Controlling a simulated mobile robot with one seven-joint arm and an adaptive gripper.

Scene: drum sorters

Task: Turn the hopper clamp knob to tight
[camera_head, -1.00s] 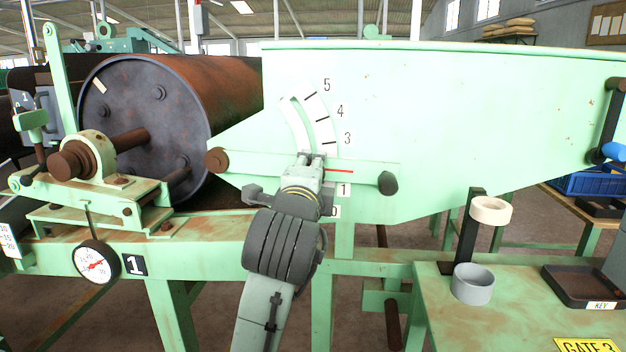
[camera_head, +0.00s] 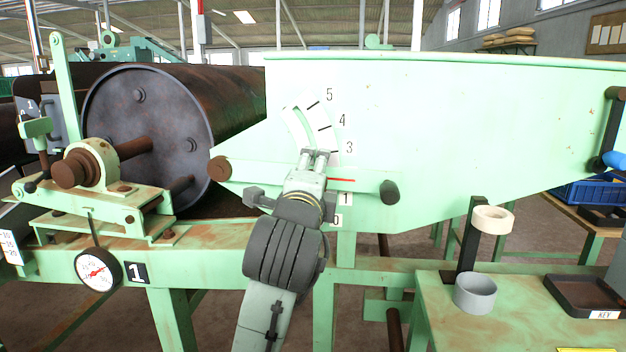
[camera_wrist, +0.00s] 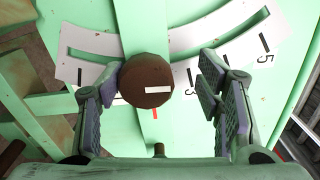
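The hopper clamp knob is a round brown knob (camera_wrist: 146,75) with a white mark on its face. In the wrist view it lies between the fingers of my gripper (camera_wrist: 160,80), close to the left finger, with a clear gap to the right finger. Whether the left finger touches it I cannot tell. In the head view my gripper (camera_head: 318,155) is in front of the curved scale plate (camera_head: 325,127) on the pale green hopper (camera_head: 450,120) and hides the knob. The fingers are apart. No tight or loose marking is readable.
A lever with a red line ends in a dark knob (camera_head: 389,192) right of my gripper. A brown pivot (camera_head: 219,168) is to the left, beside the rusty drum (camera_head: 150,125). A green table (camera_head: 520,310) with a grey cup (camera_head: 475,293) stands at lower right.

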